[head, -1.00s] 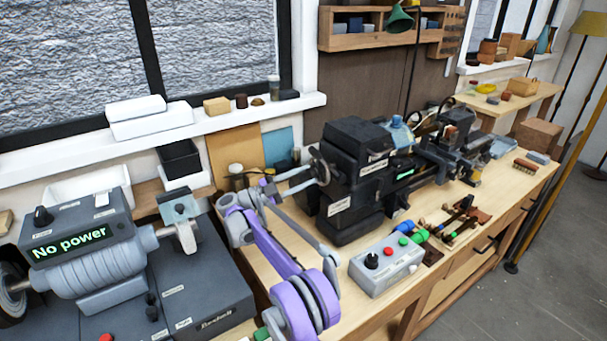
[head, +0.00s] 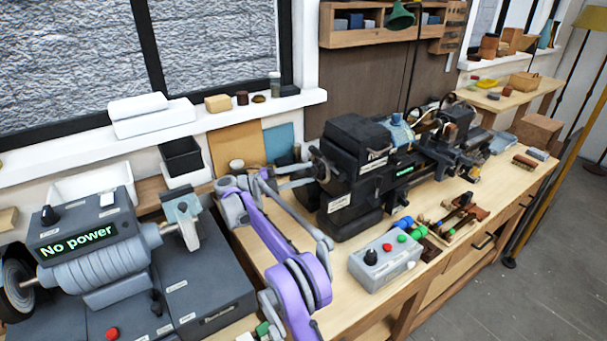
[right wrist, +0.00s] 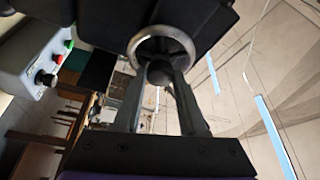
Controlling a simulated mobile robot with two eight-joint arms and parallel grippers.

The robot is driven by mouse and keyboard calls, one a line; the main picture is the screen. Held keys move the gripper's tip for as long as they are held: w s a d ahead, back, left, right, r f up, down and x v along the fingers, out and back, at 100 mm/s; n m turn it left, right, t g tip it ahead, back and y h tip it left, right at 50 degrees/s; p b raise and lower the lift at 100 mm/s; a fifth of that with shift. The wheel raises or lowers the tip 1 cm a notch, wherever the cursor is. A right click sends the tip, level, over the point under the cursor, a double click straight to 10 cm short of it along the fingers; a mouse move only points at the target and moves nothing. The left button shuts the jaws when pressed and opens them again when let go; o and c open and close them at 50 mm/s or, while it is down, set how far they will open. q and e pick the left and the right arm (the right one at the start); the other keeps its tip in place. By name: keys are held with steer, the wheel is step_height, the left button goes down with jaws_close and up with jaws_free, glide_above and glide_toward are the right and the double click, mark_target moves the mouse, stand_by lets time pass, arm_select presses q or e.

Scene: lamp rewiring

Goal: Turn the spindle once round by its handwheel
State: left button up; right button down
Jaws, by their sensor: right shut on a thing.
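The handwheel (head: 321,166) is a dark wheel on the left end of the black lathe headstock (head: 352,170), in the middle of the head view. In the right wrist view the handwheel (right wrist: 163,45) shows as a bright metal ring with a dark round knob (right wrist: 160,73) in front of it. My right gripper (head: 306,172) reaches the wheel from the left on my purple arm. In the right wrist view its two fingers (right wrist: 160,88) are shut on the handwheel, at the knob. The spindle itself is hidden inside the headstock. My left gripper is not in view.
A grey control box (head: 387,262) with coloured buttons stands in front of the lathe. A grey machine reading "No power" (head: 78,241) stands at the left. Small tools (head: 460,212) lie before the lathe. The window wall is close behind.

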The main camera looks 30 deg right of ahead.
steer(key=shift+r+m+y, duration=0.2)
steer(key=shift+m+y, duration=0.7)
steer(key=shift+m, duration=1.4)
steer(key=shift+r+m+t+y, duration=0.1)
steer(key=shift+m+t+y, duration=0.35)
steer(key=shift+m, duration=0.65)
steer(key=shift+r+m+t+y, duration=0.1)
steer(key=shift+m+t+y, duration=0.35)
steer(key=shift+m, duration=0.65)
steer(key=shift+s+m+t+y, duration=0.15)
steer(key=shift+m+t+y, duration=0.55)
steer(key=shift+m, duration=1.1)
steer(key=shift+s+r+m+t, duration=0.15)
steer(key=shift+m+t, duration=1.15)
steer(key=shift+m, duration=0.5)
steer(key=shift+s+m+t, duration=0.15)
steer(key=shift+m+t, duration=1.05)
steer(key=shift+m, duration=0.4)
steer(key=shift+s+m+t, duration=0.1)
steer(key=shift+m+t, duration=0.8)
steer(key=shift+m, duration=0.4)
steer(key=shift+s+f+m+t, duration=0.1)
steer(key=shift+f+m+t, duration=0.1)
steer(key=shift+m+t, duration=1)
steer(key=shift+m+t+h, duration=0.3)
steer(key=shift+m+h, duration=0.2)
steer(key=shift+m, duration=1)
steer(key=shift+f+m, duration=0.1)
steer(key=shift+m, duration=0.3)
